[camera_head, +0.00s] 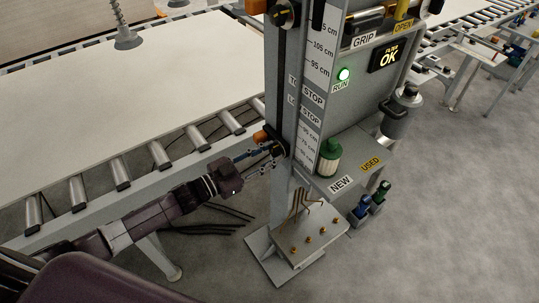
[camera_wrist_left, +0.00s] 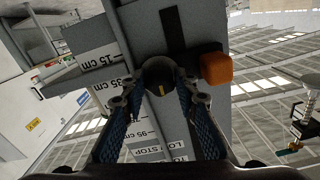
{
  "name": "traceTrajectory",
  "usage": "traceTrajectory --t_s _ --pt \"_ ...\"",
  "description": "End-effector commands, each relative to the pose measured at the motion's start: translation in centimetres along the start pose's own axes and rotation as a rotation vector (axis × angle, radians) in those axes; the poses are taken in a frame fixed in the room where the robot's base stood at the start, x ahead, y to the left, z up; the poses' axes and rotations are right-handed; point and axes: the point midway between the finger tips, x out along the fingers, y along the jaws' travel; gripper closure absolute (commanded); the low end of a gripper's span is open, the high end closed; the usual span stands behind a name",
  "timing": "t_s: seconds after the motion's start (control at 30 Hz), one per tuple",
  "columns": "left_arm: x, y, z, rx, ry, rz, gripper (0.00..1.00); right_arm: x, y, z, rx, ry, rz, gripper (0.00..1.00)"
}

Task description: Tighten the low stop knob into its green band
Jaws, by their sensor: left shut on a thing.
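The low stop knob (camera_wrist_left: 160,72) is black with a yellow mark and sits on the grey column in the left wrist view. My left gripper (camera_wrist_left: 160,97) has its two blue-padded fingers on either side of it, shut on it. In the head view the gripper (camera_head: 264,157) reaches the column's left face, and the knob (camera_head: 279,149) is partly covered by the fingers. An orange block (camera_wrist_left: 215,68) sits beside the knob; it also shows in the head view (camera_head: 261,136). I cannot make out a green band around the knob. My right gripper is not in view.
A second knob (camera_head: 283,15) sits higher on the column. A roller conveyor (camera_head: 120,170) with a pale sheet (camera_head: 110,110) runs at the left. The column's base plate (camera_head: 300,245) carries bolts and bent keys. A green-topped filter (camera_head: 329,155) stands at the column's right.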

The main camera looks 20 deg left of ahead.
Motion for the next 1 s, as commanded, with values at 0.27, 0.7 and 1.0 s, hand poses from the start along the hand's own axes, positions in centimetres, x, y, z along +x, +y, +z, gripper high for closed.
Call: traceTrajectory --t_s 0.27,0.7,1.0 --pt "-0.02 -0.02 0.04 0.162 0.001 -0.001 0.96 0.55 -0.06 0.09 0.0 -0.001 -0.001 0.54" --pt "-0.01 -0.04 -0.02 0.249 0.0 0.0 0.96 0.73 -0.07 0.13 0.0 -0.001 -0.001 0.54" --pt "-0.01 -0.04 -0.02 0.248 0.0 0.0 0.69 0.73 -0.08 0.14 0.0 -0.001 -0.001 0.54"
